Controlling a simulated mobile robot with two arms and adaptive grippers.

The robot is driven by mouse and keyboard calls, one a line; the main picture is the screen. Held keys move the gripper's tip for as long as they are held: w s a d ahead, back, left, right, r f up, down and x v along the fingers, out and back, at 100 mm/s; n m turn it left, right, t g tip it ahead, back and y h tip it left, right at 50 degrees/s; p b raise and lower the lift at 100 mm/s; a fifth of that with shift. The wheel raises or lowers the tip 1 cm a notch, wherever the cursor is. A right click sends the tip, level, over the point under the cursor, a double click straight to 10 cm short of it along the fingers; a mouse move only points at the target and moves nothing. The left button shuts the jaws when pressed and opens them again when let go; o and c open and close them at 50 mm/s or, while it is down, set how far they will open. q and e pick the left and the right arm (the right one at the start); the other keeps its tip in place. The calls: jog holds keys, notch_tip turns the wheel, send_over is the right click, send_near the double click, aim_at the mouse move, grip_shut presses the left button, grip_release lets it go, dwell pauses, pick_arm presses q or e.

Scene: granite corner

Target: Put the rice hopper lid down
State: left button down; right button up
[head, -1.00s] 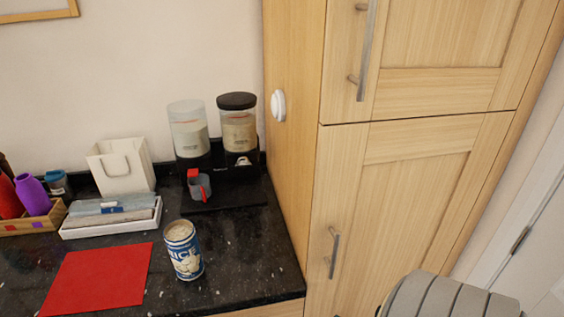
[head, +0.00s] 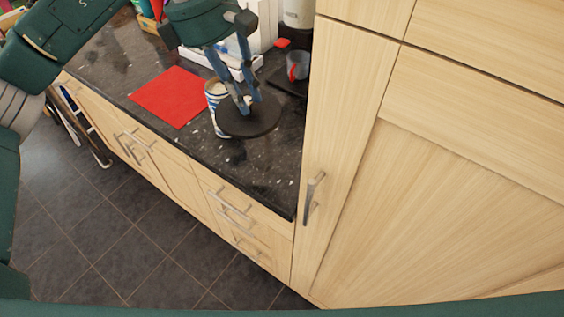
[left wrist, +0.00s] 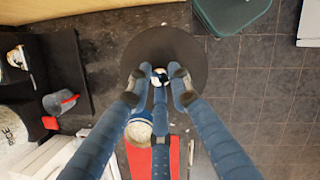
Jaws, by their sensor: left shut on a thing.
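The lid (head: 262,121) is a dark round disc, low at the front of the granite counter, just right of the rice can (head: 217,106). My left gripper (head: 247,106) reaches down to it from above and is shut on its small knob. In the left wrist view the lid (left wrist: 185,45) lies below the fingertips (left wrist: 160,77), partly against the counter and partly against the floor. I cannot tell whether it touches the counter. The right gripper is not in view.
A red mat (head: 170,96) lies left of the can. A grey cup with a red handle (head: 298,66) stands on the dark dispenser base behind. A tall wooden cabinet (head: 350,130) bounds the counter's right side. Bare granite (head: 262,160) lies in front of the lid.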

aim_at(276, 101)
pick_arm(q)
jog(key=d+n, duration=0.1)
jog(key=n, duration=0.1)
jog(key=w+d+r+n+t+b, duration=0.1)
jog(key=d+n, duration=0.1)
jog(key=w+d+r+n+t, duration=0.1)
jog(key=d+n, duration=0.1)
jog(key=n, duration=0.1)
jog(key=shift+d+n, duration=0.35)
jog(key=shift+n, duration=0.05)
jog(key=shift+d+f+y, duration=0.1)
jog(key=shift+f+y, duration=0.1)
jog(key=shift+y, duration=0.1)
notch_tip(276, 101, down, 16)
jog(key=p, duration=0.3)
jog(key=shift+r, duration=0.2)
notch_tip(276, 101, down, 4)
jog(key=shift+r+p, duration=0.1)
jog(key=shift+p, duration=0.45)
jog(key=c, duration=1.6)
grip_release()
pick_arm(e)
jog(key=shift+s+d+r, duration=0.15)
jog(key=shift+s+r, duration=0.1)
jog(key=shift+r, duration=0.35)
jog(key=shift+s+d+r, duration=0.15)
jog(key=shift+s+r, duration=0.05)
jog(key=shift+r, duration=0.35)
